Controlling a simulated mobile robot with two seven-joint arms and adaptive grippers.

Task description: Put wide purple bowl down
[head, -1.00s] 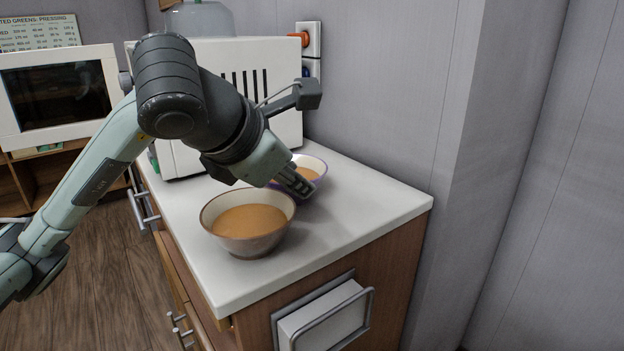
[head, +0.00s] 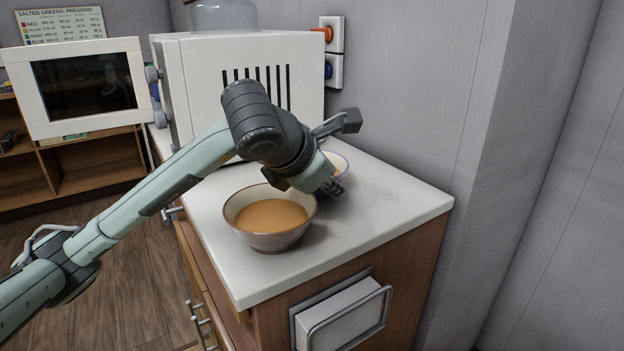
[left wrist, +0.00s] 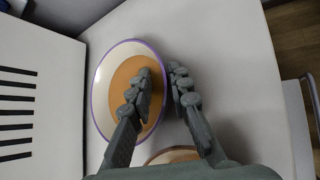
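The wide purple-rimmed bowl (left wrist: 104,92) holds a tan-orange liquid and appears to stand on the white counter. In the head view the bowl (head: 343,164) is mostly hidden behind my left gripper (head: 331,186). In the left wrist view the gripper (left wrist: 163,72) straddles the bowl's right rim, one finger over the inside and one outside. A gap shows between the fingertips, with the rim between them. The bowl's underside is hidden. My right gripper is in neither view.
A brown-rimmed bowl (head: 270,238) with similar liquid stands just in front, close to the purple-rimmed one. A white appliance with dark slots (head: 285,55) stands behind on the counter (head: 385,215). The wall is at the right; the counter's right front is clear.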

